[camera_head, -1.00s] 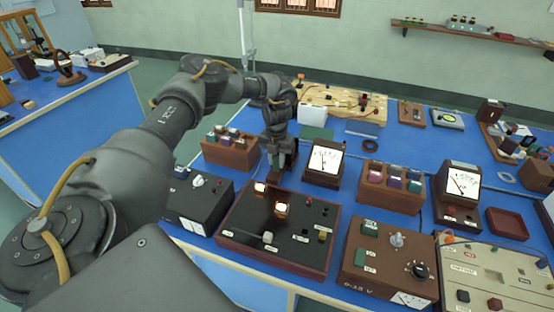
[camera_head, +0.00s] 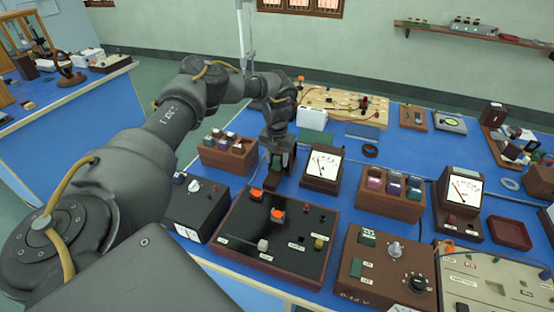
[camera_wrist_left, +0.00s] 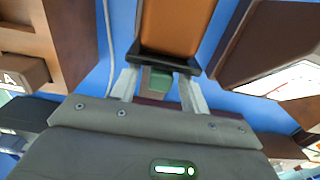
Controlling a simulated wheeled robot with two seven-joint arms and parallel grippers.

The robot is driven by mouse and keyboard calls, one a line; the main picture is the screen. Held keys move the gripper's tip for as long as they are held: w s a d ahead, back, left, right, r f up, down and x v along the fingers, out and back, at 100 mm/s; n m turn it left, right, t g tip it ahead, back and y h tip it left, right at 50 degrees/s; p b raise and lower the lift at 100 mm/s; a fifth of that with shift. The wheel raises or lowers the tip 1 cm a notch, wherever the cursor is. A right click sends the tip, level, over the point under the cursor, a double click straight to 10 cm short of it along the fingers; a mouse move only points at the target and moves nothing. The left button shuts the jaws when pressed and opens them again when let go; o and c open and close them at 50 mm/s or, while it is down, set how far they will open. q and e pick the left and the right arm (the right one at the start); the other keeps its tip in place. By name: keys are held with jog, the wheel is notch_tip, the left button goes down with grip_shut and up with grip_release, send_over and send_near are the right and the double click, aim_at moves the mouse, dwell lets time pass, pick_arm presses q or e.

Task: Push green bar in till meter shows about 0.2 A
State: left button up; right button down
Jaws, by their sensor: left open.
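The end of the green bar (camera_wrist_left: 157,80) shows in the left wrist view, close to the dark end plate of an orange-brown coil block (camera_wrist_left: 172,25). My left gripper (camera_wrist_left: 161,90) is open, with one finger on each side of the green bar end; I cannot tell whether they touch it. In the head view, my left gripper (camera_head: 281,160) points down behind the black panel, and the arm hides most of the coil. A white-faced meter (camera_head: 323,165) stands just right of it. Another meter (camera_head: 464,190) stands farther right. Their scales are too small to read. My right gripper is not in view.
A wooden block with several jars (camera_head: 228,156) is on the left, and another (camera_head: 391,195) is right of the near meter. A brown supply box (camera_head: 375,265) stands front right.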

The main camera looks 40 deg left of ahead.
pick_arm(q)
notch_tip(320, 180, up, 9)
jog(key=shift+w+d+b, duration=0.1)
jog(key=shift+w+b, duration=0.05)
jog(key=shift+b, duration=0.65)
jog(key=shift+r, duration=0.7)
